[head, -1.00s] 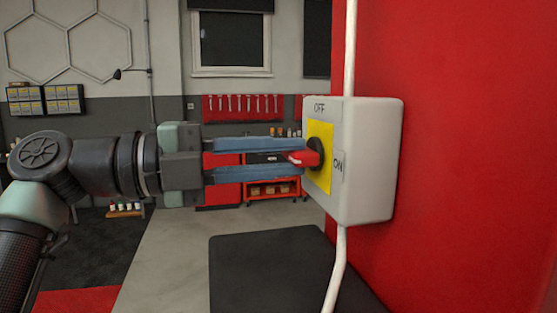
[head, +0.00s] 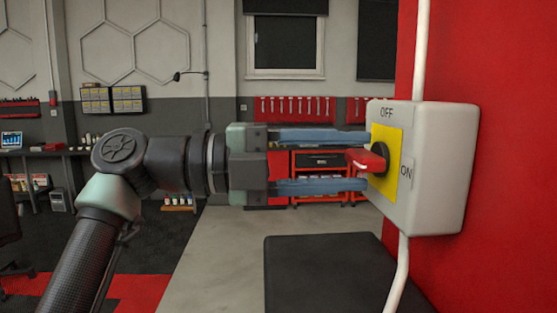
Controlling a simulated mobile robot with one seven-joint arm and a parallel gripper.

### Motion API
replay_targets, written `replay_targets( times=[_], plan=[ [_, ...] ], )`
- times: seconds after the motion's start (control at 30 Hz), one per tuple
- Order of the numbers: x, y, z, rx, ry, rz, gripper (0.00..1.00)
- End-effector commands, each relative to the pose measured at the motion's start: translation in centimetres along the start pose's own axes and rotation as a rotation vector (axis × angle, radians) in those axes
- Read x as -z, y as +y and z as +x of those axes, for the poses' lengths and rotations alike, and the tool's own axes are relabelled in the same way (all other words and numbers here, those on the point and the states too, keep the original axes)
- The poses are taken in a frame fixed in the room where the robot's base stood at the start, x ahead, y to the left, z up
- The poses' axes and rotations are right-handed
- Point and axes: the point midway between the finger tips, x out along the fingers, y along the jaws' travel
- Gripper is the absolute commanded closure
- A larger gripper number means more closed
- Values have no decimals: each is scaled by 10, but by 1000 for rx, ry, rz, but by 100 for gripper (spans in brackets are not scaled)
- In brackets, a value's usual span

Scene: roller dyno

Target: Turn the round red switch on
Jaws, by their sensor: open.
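The round red switch (head: 368,160) is a red handle on a black round base, on a yellow plate (head: 383,137) on the face of a white box (head: 437,205). "OFF" is printed at the top of the face and "ON" at its right side. The red handle lies roughly level in the picture, not upright toward "OFF". My gripper (head: 366,161) comes from the left with its two blue fingers open. One finger is above the handle and one below, with a visible gap on both sides. The fingertips are close to the yellow plate.
The box is fixed to a red wall (head: 510,120), with white conduit (head: 398,275) running above and below it. A dark flat-topped block (head: 330,265) stands below my gripper. A red tool cart and a wrench rack (head: 310,108) are far behind.

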Motion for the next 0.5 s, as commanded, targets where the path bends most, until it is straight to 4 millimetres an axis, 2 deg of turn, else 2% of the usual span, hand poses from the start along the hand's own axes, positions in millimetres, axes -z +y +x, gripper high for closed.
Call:
replay_targets(
  times=[0.17, 0.5],
  plan=[
    [-1, 2, -20, 1, -4, 1, 50],
    [-1, 0, -95, 0, -4, 1, 50]
  ],
)
